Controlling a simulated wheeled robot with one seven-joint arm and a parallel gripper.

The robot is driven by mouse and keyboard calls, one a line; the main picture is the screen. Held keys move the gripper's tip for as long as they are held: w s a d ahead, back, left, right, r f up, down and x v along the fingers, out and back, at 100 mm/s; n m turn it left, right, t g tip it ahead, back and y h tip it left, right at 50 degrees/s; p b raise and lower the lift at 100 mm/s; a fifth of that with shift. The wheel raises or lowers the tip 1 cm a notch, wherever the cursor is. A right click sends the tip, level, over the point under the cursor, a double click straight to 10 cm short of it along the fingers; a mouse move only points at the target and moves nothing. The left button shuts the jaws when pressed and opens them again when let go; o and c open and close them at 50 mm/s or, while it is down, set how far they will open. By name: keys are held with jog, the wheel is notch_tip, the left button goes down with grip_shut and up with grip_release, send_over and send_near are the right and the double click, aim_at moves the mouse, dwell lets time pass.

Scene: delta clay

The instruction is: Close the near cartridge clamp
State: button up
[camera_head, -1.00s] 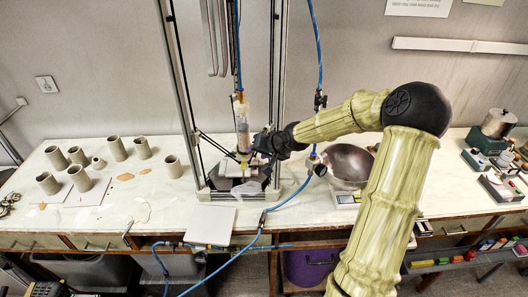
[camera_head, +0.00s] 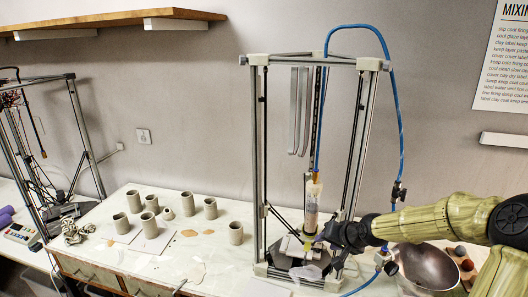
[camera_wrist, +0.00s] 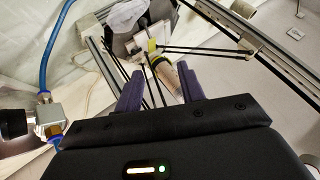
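The cartridge (camera_head: 312,207) stands upright in the tall printer frame, clear with an orange top and a yellow-green lower end. In the wrist view the cartridge (camera_wrist: 167,76) lies between and beyond my two purple fingers, with a yellow piece (camera_wrist: 152,46) at its end. My gripper (camera_wrist: 161,78) is open, its fingers apart on either side of the cartridge; I cannot tell whether either touches it. In the head view my gripper (camera_head: 330,240) is just right of the cartridge's lower end. I cannot make out the clamp or whether it is open.
Thin black rods (camera_head: 285,222) and metal posts (camera_head: 258,160) surround the cartridge. A blue hose (camera_head: 398,120) loops down on the right to a valve (camera_head: 398,193). A dark bowl (camera_head: 428,266) sits right of the frame. Several clay cups (camera_head: 187,204) stand on the bench at left.

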jog(key=s+a+f+n+g+h, duration=0.2)
jog(key=s+a+f+g, duration=0.15)
jog(key=s+a, duration=0.3)
jog(key=s+a+r+n+g+h+b, duration=0.1)
jog(key=s+a+n, duration=0.1)
jog(key=s, duration=1.5)
jog(key=shift+a+r+g, duration=0.15)
jog(key=shift+r+g, duration=0.1)
jog(key=shift+g, duration=0.1)
jog(key=w+f+n+t+y+b, duration=0.3)
jog(key=w+f+n+t, duration=0.35)
jog(key=w+f, duration=0.85)
jog(key=d+m+t+h, duration=0.1)
jog(key=m+t, duration=0.1)
jog(key=t, duration=0.1)
jog(key=d+m+t+h, duration=0.1)
jog(key=m+t, duration=0.1)
jog(key=t, duration=0.1)
jog(key=d+m+t+h+b, duration=0.1)
jog(key=d+m+t, duration=0.1)
jog(key=t, duration=0.1)
jog(key=shift+s+d+f+h, duration=0.1)
jog(key=shift+s+f+h, duration=0.1)
jog(key=shift+s+h, duration=0.2)
